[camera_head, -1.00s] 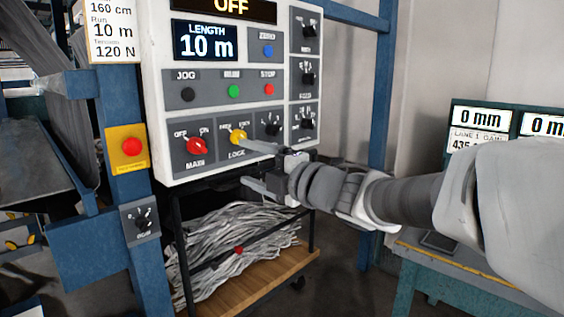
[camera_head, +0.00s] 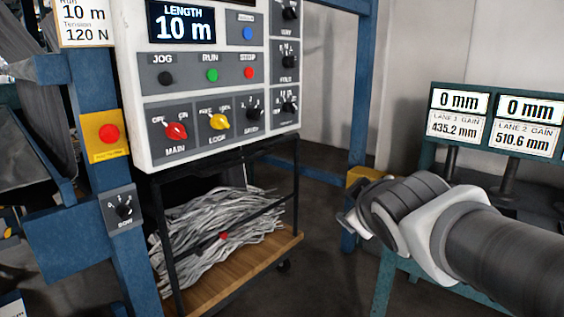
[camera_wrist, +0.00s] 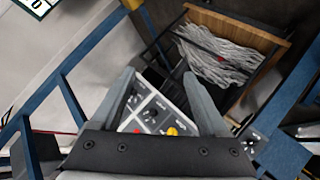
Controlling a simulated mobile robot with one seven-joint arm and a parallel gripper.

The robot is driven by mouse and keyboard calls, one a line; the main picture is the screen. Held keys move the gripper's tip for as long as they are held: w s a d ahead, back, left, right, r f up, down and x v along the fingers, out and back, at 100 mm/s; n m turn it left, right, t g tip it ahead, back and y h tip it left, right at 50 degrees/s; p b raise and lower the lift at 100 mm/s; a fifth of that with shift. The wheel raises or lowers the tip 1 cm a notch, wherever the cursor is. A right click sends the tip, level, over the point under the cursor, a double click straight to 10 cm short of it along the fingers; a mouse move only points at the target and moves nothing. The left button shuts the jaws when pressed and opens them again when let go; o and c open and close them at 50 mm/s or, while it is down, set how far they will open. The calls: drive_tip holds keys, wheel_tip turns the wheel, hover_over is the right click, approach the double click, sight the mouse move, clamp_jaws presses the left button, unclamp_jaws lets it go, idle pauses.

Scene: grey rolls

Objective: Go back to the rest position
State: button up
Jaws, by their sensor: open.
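My gripper (camera_head: 350,226) is to the right of the white control panel (camera_head: 225,140), apart from it, in front of a blue post. In the head view its fingers are partly hidden by my wrist. In the wrist view my gripper (camera_wrist: 168,90) shows two grey fingers spread apart with nothing held between them. The panel's yellow LOCK knob (camera_head: 219,122) and red MAIN knob (camera_head: 176,131) are in plain view. Part of the panel (camera_wrist: 150,112) also shows beyond the fingers in the wrist view.
A black-framed cart with a wooden base (camera_head: 243,270) holds grey strips (camera_head: 215,232) below the panel. A blue post (camera_head: 92,120) carries a red button (camera_head: 109,133) at left. Lane displays (camera_head: 490,120) stand at right. Open floor (camera_head: 325,265) lies between the cart and the right-hand stand.

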drive_tip(key=s+d+f+m+g, duration=0.1)
drive_tip(key=s+f+m+g, duration=0.4)
drive_tip(key=s, duration=0.4)
drive_tip(key=s+f+m+g, duration=0.2)
drive_tip(key=s+f+m, duration=0.3)
drive_tip(key=s, duration=0.4)
wheel_tip(320, 180, up, 17)
drive_tip(key=n+p, duration=0.1)
drive_tip(key=p, duration=1.7)
drive_tip(key=shift+w+n+y, duration=0.15)
drive_tip(key=shift+n+y, duration=0.15)
